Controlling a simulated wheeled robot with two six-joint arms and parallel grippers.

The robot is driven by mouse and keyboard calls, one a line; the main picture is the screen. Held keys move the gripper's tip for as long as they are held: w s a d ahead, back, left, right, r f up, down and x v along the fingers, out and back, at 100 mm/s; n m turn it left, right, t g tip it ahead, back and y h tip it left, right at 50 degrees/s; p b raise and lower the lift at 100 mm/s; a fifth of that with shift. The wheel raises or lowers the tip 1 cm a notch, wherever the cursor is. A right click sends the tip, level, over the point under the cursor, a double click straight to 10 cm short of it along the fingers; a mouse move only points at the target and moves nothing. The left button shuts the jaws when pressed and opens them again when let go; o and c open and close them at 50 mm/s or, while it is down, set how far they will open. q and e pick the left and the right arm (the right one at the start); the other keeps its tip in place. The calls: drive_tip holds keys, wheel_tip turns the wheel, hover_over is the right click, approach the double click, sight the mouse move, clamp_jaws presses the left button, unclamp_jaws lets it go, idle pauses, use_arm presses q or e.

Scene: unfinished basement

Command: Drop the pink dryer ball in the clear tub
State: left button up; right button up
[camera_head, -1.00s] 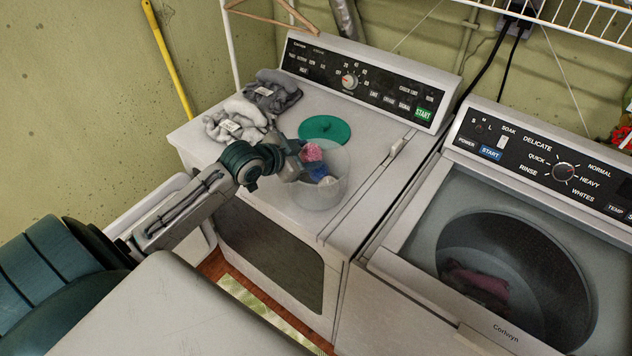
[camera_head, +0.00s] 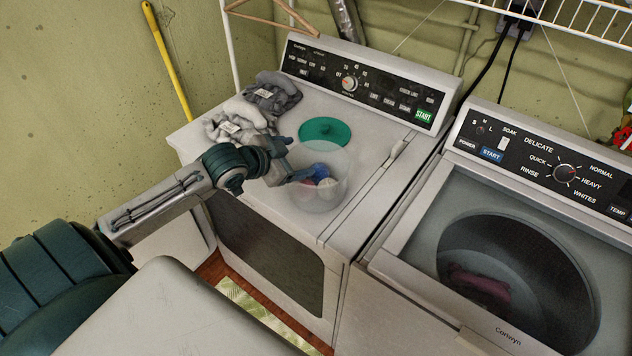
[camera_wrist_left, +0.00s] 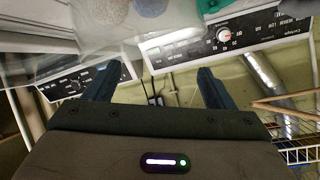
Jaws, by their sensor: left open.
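The clear tub (camera_head: 338,190) stands on the dryer top near its front edge. It holds a blue ball (camera_head: 319,171) and a pale ball (camera_head: 327,183). The pink dryer ball is not clearly visible; a small reddish patch shows low beside the blue ball, too small to be sure of. My left gripper (camera_head: 297,160) is open and empty at the tub's left rim. In the left wrist view its fingers (camera_wrist_left: 157,85) are apart with nothing between them, and the tub (camera_wrist_left: 120,40) shows at the top left. My right gripper is not in view.
A green round lid (camera_head: 325,131) lies behind the tub. The dryer panel (camera_head: 370,85) rises behind. An open washer (camera_head: 400,275) with a dark red cloth inside stands at the right.

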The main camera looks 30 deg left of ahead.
use_arm(q)
drive_tip(key=shift+v, duration=0.95)
drive_tip(key=shift+p+v, duration=1.95)
drive_tip(key=shift+v, duration=0.5)
